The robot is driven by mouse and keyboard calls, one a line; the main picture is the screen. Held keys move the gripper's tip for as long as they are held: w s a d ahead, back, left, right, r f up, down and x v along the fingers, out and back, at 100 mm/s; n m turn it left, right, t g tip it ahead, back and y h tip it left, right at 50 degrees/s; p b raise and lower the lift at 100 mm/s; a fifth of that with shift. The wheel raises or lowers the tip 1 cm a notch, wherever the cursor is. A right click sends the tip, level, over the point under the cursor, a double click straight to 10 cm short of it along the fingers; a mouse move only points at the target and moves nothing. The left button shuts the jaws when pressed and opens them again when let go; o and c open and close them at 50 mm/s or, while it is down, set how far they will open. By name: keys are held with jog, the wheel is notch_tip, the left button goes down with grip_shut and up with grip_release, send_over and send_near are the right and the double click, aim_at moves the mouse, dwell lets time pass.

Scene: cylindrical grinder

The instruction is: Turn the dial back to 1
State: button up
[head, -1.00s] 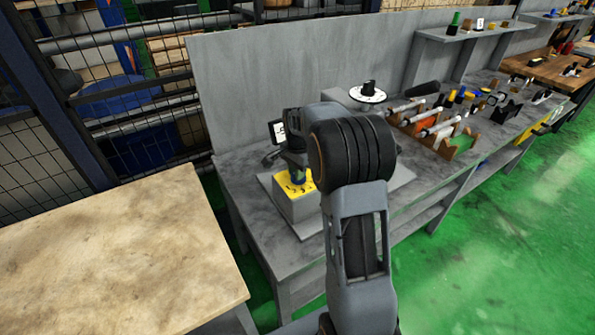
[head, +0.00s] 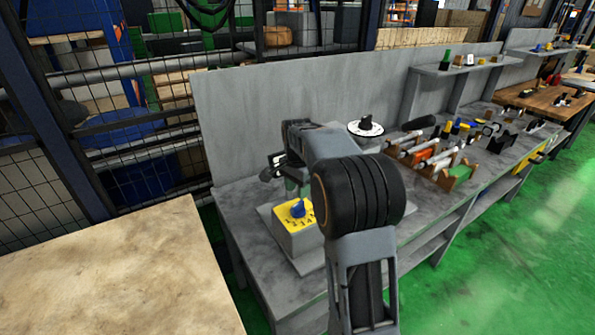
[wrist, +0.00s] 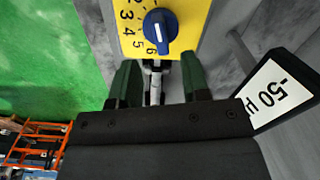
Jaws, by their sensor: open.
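The blue dial (head: 298,209) sits on a yellow numbered plate (head: 284,219) on top of a grey block (head: 299,241). In the wrist view the dial (wrist: 160,25) is at the top centre, with the numbers 2 to 6 visible to its left and below on the yellow plate (wrist: 190,12). The 1 is not clearly visible. My gripper (wrist: 160,82) is open, its two green fingers apart and empty, short of the dial and not around it.
A white disc with a black knob (head: 366,128) and a rack of tools (head: 432,157) are further along the grey bench. A pale tabletop (head: 110,280) is at front left.

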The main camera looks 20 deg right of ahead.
notch_tip(320, 180, up, 8)
jog(key=shift+f, duration=0.25)
dwell(0.5)
jog(key=n, duration=0.6)
send_near(297, 203)
jog(key=s+a, duration=0.1)
jog(key=s, duration=0.2)
jog(key=s+a+f+n+t, duration=0.1)
jog(key=s+a+n, duration=0.3)
jog(key=s, duration=0.5)
jog(key=s+a+f+n+t, duration=0.1)
jog(key=s+a+n+t, duration=0.2)
jog(key=s, duration=0.7)
jog(key=shift+s+a+f+n, duration=0.15)
jog(key=shift+a+n, duration=0.25)
jog(key=shift+a, duration=0.8)
